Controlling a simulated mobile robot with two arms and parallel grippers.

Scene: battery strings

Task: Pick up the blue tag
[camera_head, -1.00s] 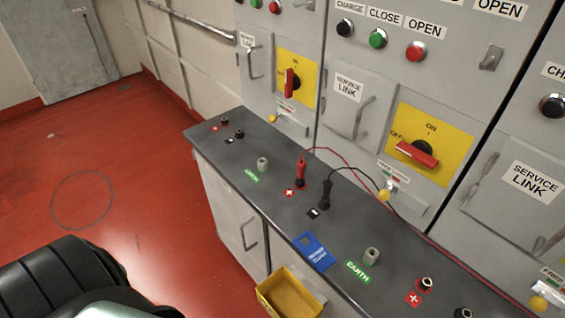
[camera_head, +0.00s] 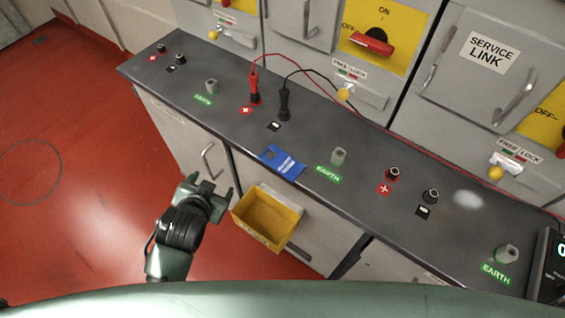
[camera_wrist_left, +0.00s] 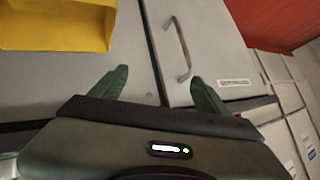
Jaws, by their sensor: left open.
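The blue tag (camera_head: 282,162) lies flat on the dark grey counter (camera_head: 225,118), near its front edge, left of a green EARTH label. My left gripper (camera_head: 207,186) is open and empty in front of the cabinet, below the counter's edge and left of the tag. It does not touch the tag. In the left wrist view my left gripper (camera_wrist_left: 155,88) shows its two green fingers spread apart, facing the cabinet front. The tag is not in the left wrist view. My right gripper is not in view.
A yellow bin (camera_head: 266,218) hangs on the cabinet front, just right of my left gripper; it also shows in the left wrist view (camera_wrist_left: 58,25). A red plug (camera_head: 254,88) and a black plug (camera_head: 284,103) with cables stand behind the tag. Earth posts stand nearby.

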